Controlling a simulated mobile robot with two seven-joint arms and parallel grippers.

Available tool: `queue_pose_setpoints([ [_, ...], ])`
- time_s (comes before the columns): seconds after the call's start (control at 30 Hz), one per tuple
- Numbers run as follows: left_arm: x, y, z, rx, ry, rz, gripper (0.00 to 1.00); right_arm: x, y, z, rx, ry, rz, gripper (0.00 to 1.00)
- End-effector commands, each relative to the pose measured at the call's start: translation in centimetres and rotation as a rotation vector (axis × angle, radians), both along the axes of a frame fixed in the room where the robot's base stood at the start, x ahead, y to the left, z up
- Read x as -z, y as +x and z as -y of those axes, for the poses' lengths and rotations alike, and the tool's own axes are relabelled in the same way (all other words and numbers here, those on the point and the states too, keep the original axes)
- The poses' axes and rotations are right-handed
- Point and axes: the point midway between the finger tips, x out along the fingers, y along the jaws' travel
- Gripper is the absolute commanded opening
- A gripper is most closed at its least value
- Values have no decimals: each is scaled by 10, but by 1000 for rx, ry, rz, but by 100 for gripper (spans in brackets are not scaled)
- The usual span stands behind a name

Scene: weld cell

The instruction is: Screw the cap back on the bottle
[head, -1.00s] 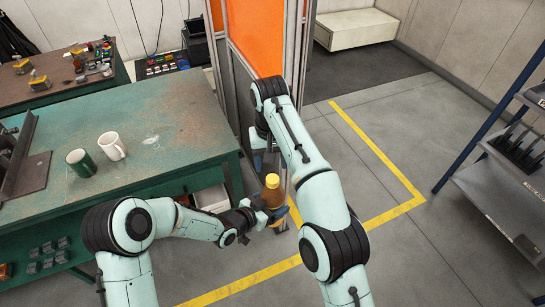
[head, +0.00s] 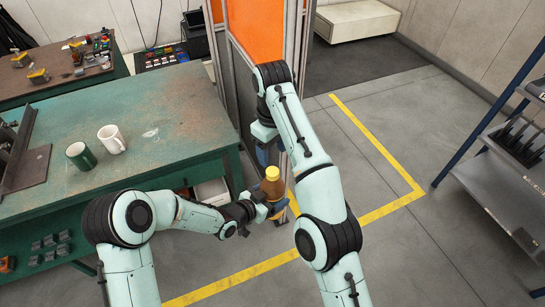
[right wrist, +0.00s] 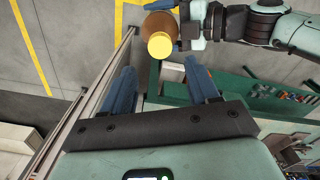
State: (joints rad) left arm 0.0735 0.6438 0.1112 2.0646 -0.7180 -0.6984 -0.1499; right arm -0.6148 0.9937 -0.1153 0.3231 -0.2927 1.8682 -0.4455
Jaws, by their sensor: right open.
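An amber bottle (head: 273,187) is held roughly upright beside the green table's right corner. My left gripper (head: 268,208) is shut around it. A yellow cap (head: 272,173) sits at the bottle's top; how tightly it sits cannot be told. In the right wrist view the bottle (right wrist: 153,24) and the cap (right wrist: 160,45) show beyond the fingertips, with my left gripper (right wrist: 190,28) at the bottle's right side. My right gripper (right wrist: 160,78) is open and empty, its blue fingers apart and not touching the cap. In the head view it (head: 268,152) is partly hidden by my right forearm.
An orange-panelled partition (head: 254,40) stands just behind my right gripper. A grey shelf rack (head: 505,185) stands at right. The marked floor between is clear.

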Motion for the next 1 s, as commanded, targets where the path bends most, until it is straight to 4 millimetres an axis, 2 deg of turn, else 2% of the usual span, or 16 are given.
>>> queue_pose_setpoints([
  [0.37,-1,1,0,0,-2,4,0,26,-1,1,1,0,-3,60],
  [0.7,-1,1,0,0,-1,3,0,69,0,0,2,-1,-2,60],
  [1.0,-1,1,0,0,-2,4,0,77,0,0,2,0,0,60],
])
